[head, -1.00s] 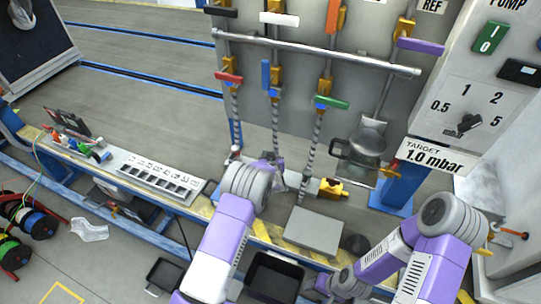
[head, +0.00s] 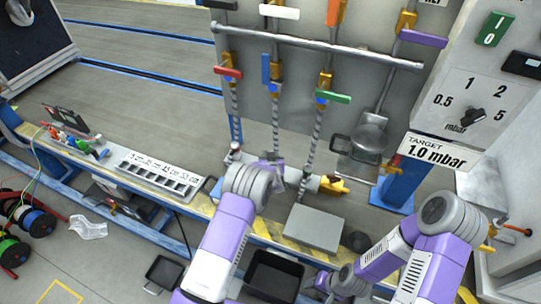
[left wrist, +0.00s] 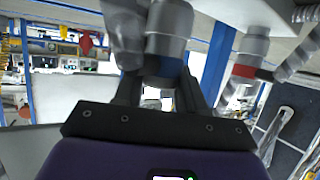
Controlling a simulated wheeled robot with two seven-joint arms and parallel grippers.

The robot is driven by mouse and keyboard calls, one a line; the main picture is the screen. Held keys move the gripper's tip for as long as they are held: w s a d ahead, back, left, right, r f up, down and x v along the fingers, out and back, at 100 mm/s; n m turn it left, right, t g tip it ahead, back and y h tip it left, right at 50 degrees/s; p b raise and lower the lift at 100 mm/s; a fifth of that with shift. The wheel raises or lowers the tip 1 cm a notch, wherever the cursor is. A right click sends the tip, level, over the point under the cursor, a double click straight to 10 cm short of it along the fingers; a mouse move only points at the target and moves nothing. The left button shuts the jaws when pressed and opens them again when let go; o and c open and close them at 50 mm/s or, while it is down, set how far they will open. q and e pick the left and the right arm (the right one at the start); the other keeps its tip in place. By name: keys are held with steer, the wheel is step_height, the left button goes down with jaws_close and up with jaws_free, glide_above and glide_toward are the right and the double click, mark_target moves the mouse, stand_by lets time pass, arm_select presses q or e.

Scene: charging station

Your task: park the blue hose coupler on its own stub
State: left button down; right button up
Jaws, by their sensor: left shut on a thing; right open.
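My left gripper (left wrist: 160,92) is shut on the blue hose coupler (left wrist: 168,38), a grey cylinder with a dark blue band low between the fingers in the left wrist view. In the head view my left wrist hides most of the coupler; its braided hose (head: 275,125) hangs from the valve with the blue lever (head: 266,68). The coupler's own stub cannot be made out. A red-banded coupler (left wrist: 246,70) stands to the right in the left wrist view. My right gripper (head: 328,285) is open and low at the bench front, apart from the hoses.
The red-lever hose (head: 236,125) and green-lever hose (head: 313,140) hang on either side. A grey box (head: 314,228), a black bin (head: 272,275) and a yellow fitting (head: 333,185) are close by. A labelled tray (head: 160,172) lies left; a pump panel (head: 475,105) stands right.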

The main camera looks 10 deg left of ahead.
arm_select(q)
steer(key=shift+f, duration=0.3)
steer(key=c, duration=0.6)
jaws_free()
steer(key=p+v, duration=0.2)
steer(key=v, duration=0.5)
steer(key=shift+s+d+r+p, duration=0.1)
steer(key=shift+s+p, duration=0.15)
steer(key=shift+p, duration=0.05)
